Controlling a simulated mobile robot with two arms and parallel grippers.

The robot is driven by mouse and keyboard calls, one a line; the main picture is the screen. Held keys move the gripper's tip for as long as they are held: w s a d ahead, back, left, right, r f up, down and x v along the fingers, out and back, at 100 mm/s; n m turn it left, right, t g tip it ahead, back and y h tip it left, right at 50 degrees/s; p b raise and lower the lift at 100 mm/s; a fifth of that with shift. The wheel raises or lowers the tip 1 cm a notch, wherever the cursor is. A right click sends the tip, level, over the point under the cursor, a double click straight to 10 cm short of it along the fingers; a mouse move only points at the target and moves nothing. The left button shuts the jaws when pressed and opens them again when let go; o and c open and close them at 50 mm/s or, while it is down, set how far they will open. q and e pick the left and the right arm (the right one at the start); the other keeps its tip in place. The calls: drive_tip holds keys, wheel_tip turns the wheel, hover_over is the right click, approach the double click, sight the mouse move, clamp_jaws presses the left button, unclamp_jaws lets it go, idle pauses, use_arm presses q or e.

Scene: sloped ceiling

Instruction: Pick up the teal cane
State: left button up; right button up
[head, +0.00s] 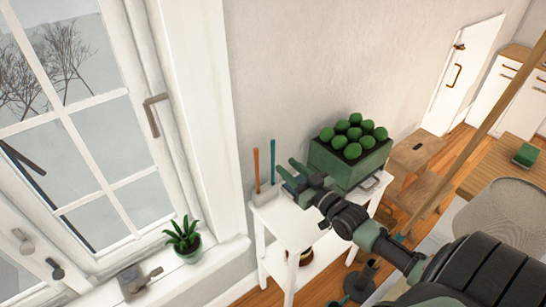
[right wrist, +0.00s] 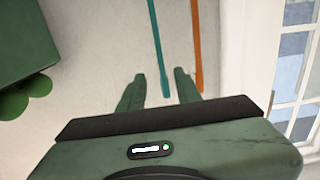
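The teal cane (head: 273,161) stands upright close to the wall at the back left corner of a white side table (head: 290,228). An orange cane (head: 256,170) stands just left of it. My right gripper (head: 287,169) is at the table's left part, just right of the teal cane, with its fingers pointing toward the wall. In the right wrist view my right gripper (right wrist: 158,88) is open, and the teal cane (right wrist: 157,48) shows in the gap between the fingers. The orange cane (right wrist: 197,45) is outside the right-hand finger. My left gripper is not in view.
A green box (head: 347,166) of round green balls stands on the table, right of my gripper. A window with a potted plant (head: 184,240) on its sill is at the left. A wooden step stool (head: 415,165) stands beyond the table.

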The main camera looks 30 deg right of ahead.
sight(273, 156)
drive_tip(key=w, duration=0.5)
drive_tip(key=w+a+p, duration=0.1)
drive_tip(key=w, duration=0.1)
drive_tip(key=shift+w+f, duration=0.15)
drive_tip(key=shift+w, duration=0.2)
clamp_jaws()
